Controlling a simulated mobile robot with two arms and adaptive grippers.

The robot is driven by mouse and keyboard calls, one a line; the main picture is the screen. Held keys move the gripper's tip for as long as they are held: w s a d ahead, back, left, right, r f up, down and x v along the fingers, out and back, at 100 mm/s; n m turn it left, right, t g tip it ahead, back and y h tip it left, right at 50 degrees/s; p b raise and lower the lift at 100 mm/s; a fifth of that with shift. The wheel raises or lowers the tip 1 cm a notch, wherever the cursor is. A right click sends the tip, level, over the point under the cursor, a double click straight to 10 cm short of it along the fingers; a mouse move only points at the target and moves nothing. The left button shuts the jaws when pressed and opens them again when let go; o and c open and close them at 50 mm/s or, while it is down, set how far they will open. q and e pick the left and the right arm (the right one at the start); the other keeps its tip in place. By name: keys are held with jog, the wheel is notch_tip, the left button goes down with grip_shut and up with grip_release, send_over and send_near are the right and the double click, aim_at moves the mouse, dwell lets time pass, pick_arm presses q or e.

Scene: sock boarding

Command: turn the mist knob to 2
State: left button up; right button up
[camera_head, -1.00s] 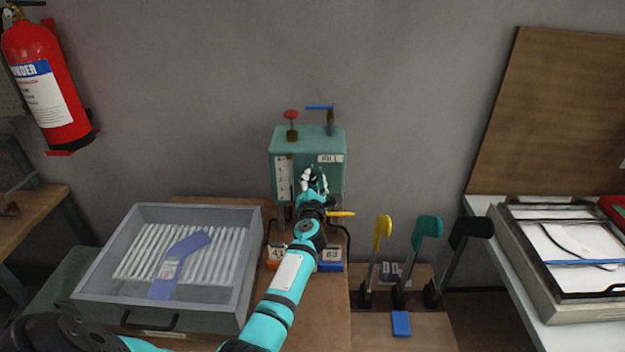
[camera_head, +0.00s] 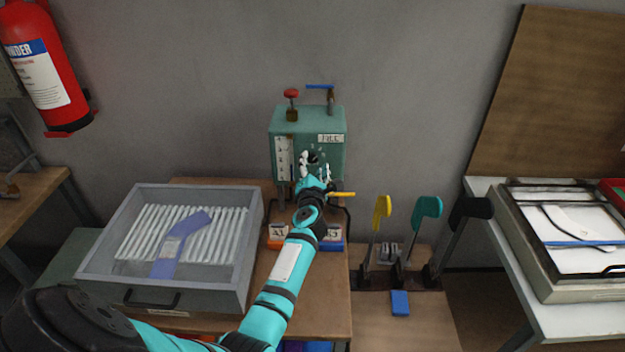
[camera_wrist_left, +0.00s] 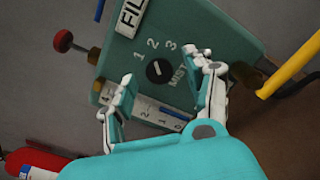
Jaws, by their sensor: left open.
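The mist knob (camera_wrist_left: 158,70) is a small black dial on the front of a teal box (camera_wrist_left: 226,48), with 1, 2, 3 and MIST printed around it. I cannot make out clearly which number it points at. In the head view the knob (camera_head: 311,157) shows just above my left gripper (camera_head: 315,168). In the left wrist view my left gripper (camera_wrist_left: 166,78) is open, its white-and-teal fingers on either side of the knob, with a visible gap to it. Nothing is between the fingers except the view of the knob. My right gripper is not in view.
A red valve (camera_head: 291,94) and a blue lever (camera_head: 320,86) top the box. A yellow lever (camera_head: 341,194) sticks out lower right. A grey tray (camera_head: 120,250) stands left; yellow, teal and black paddles (camera_head: 427,208) stand right.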

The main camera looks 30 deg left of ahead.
pick_arm(q)
jog(key=v, duration=0.9)
jog(key=shift+s+d, duration=0.25)
jog(key=shift+s, duration=0.05)
